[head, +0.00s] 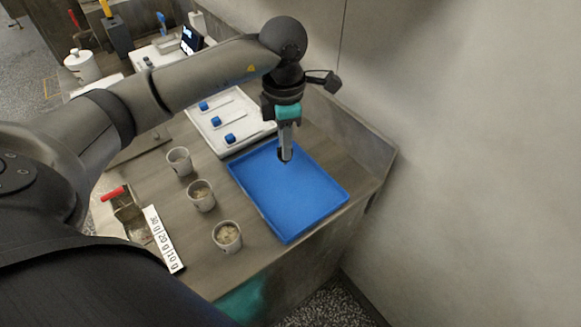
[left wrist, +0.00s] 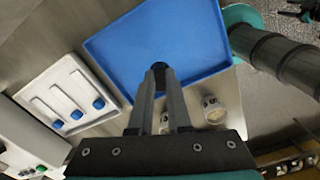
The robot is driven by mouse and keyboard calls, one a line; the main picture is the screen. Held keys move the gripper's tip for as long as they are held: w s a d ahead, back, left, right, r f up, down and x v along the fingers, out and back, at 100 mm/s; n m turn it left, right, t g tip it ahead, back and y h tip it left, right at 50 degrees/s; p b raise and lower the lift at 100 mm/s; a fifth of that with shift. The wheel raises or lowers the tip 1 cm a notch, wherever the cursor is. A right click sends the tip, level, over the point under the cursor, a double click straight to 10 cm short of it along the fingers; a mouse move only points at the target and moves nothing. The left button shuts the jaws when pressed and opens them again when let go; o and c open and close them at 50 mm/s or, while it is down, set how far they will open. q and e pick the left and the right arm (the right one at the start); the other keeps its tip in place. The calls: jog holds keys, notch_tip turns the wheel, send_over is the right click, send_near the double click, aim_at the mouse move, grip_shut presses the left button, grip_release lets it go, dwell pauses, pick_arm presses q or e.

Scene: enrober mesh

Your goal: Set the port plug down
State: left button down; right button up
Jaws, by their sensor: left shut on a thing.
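My left gripper (head: 285,150) points down over the blue tray (head: 310,205), near its back edge. It is shut on a small dark port plug (head: 287,157), mostly hidden by the fingers in the head view. In the left wrist view the plug (left wrist: 160,66) sits between the fingertips, with the blue tray (left wrist: 190,30) behind it. I cannot tell whether the plug touches the tray floor. The rest of the tray is empty. My right gripper is not in view.
A wall rises at right.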

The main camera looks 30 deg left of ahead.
pick_arm(q)
jog(key=f, duration=0.3)
jog(key=shift+s, duration=0.25)
jog(key=shift+w+f, duration=0.1)
jog(key=shift+f, duration=2.05)
jog(key=shift+f+b, duration=0.2)
jog(key=shift+b, duration=0.2)
jog(key=c, duration=0.9)
grip_release()
jog(key=shift+o, duration=0.2)
jog(key=shift+r, duration=0.15)
notch_tip(320, 180, up, 12)
jog(key=shift+r+p, duration=0.1)
jog(key=shift+p, duration=0.45)
